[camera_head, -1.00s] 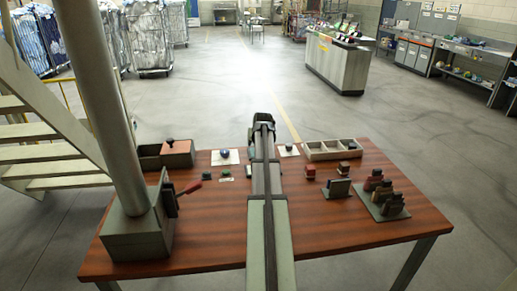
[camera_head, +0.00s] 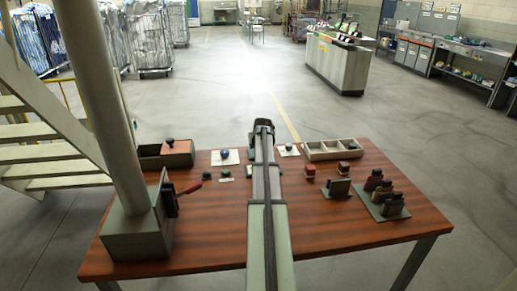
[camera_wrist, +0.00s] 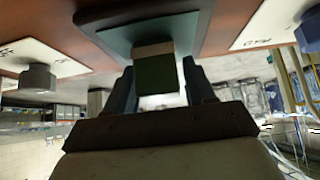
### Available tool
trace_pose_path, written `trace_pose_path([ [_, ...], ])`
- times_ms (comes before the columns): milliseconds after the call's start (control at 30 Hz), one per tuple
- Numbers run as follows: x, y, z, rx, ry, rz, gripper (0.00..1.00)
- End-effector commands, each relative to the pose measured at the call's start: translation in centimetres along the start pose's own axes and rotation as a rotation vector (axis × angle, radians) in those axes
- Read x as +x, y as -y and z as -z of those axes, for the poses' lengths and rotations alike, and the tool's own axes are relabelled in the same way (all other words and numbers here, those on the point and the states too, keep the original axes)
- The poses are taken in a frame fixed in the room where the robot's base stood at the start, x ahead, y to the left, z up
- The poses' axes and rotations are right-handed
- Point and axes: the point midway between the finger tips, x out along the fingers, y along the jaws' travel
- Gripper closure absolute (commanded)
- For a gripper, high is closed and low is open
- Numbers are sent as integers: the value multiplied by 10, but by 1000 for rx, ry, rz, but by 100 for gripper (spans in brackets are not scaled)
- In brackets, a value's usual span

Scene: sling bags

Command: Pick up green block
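A small block with a dark green face (camera_wrist: 156,74) and a lighter tan face shows in the wrist view, against a teal pad (camera_wrist: 115,38). My gripper (camera_wrist: 160,98) has its two dark fingers apart, one on each side of the block. The gap to each finger looks small, and I cannot tell whether either touches. In the head view my gripper (camera_head: 263,127) is at the far edge of the table, and my own arm hides the block and pad.
White cards with knobs lie on both sides, a left one (camera_head: 225,157) and a right one (camera_head: 288,150). A divided tray (camera_head: 333,149) stands at the back right. A grey post base (camera_head: 136,232) fills the front left. The table's front right is clear.

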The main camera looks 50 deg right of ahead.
Motion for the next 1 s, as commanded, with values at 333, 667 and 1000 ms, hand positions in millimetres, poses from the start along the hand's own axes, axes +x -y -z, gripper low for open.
trace_pose_path([
  [333, 0, 0, 0, 0, 0, 0, 80],
  [667, -1, 0, 1, 0, 0, 0, 92],
  [1000, -35, 0, 29, 0, -3, -1, 92],
])
